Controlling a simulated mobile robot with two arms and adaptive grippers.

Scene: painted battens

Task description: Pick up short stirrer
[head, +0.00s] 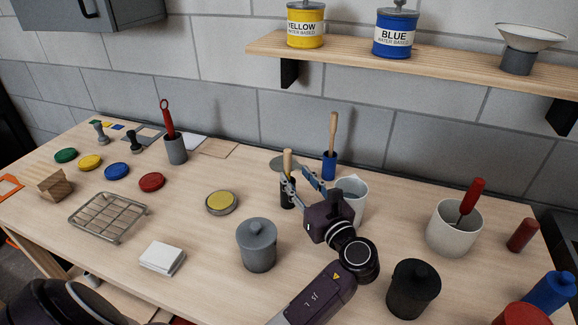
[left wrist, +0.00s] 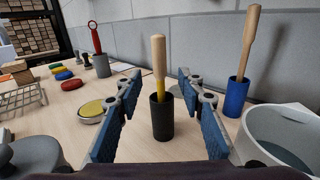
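The short stirrer has a pale wooden handle (head: 287,160) with a yellow lower part. It stands upright in a black cup (head: 287,193), and its lower end is hidden inside. In the left wrist view the handle (left wrist: 158,55) rises from the black cup (left wrist: 162,120), in the middle between my fingers. My left gripper (head: 294,172) is open, its fingers on either side of the stirrer's line and apart from it. A longer wooden stirrer (head: 333,130) stands in a blue cup (head: 329,166) just behind. My right gripper is not in view.
A white pot (head: 351,198) stands close to the right of my left gripper. A grey lidded pot (head: 257,245) and a yellow-topped tin (head: 221,202) are to its left. A white pot with a red-handled tool (head: 454,228) is further right. A shelf (head: 430,62) hangs above.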

